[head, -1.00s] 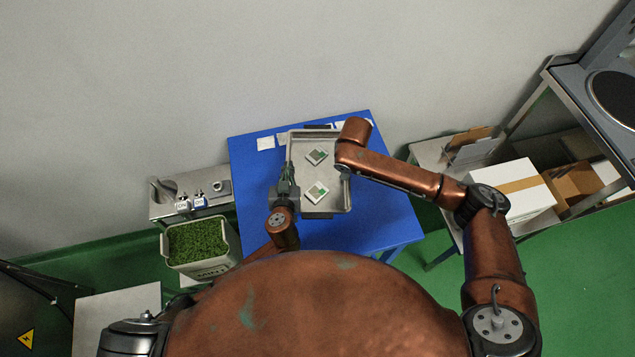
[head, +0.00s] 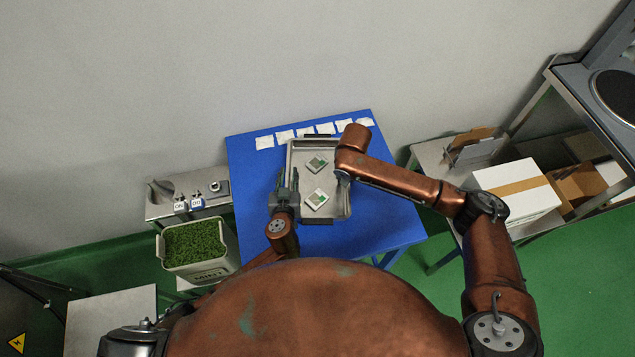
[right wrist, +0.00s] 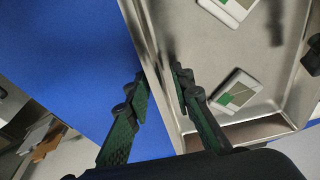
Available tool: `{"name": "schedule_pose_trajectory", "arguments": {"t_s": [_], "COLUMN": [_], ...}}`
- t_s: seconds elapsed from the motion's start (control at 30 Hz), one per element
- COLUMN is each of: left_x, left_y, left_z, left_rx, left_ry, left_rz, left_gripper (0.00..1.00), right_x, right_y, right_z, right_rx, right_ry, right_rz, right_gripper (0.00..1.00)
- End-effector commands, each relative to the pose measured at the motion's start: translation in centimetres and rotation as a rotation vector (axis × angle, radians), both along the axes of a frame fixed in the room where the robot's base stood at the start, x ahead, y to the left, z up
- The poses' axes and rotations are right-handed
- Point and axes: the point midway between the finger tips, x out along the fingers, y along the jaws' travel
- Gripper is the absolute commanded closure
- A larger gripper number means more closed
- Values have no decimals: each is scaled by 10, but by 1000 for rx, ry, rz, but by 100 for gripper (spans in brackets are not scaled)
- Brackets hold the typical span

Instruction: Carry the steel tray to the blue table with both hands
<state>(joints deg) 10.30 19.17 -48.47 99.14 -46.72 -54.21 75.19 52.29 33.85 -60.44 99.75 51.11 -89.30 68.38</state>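The steel tray (head: 332,212) lies on the blue table (head: 385,222), with two white-and-green packets (head: 317,199) in it. It also shows in the right wrist view (right wrist: 270,90). My left gripper (head: 285,176) is at the tray's left side with its fingers spread apart, seemingly around the left wall; exact contact is unclear. My right gripper (right wrist: 160,95) has its fingers apart on either side of a tray wall, one inside and one outside over blue tabletop. In the head view my right forearm hides the right gripper and part of the tray's right side.
Several white squares (head: 284,138) line the table's back edge. A bin of green leaves (head: 195,245) and a steel unit (head: 160,208) stand left. A side table with a white box (head: 515,190) stands right. Blue tabletop is free right of the tray.

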Motion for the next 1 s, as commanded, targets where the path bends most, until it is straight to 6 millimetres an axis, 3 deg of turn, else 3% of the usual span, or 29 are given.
{"name": "schedule_pose_trajectory", "arguments": {"t_s": [0.37, 0.8, 1.0], "left_x": [-11, -91, -109], "left_y": [-1, 0, 0], "left_z": [3, 32, 39], "left_rx": [-4, -3, -1], "left_ry": [1, 3, 1], "left_rz": [-1, 1, 0], "left_gripper": [78, 78, 78], "right_x": [0, 0, 0], "right_y": [0, 0, 0], "right_z": [0, 0, 0], "right_rx": [0, 0, 0], "right_ry": [1, 1, 0], "right_rz": [0, 0, 0], "right_gripper": [78, 78, 78]}}
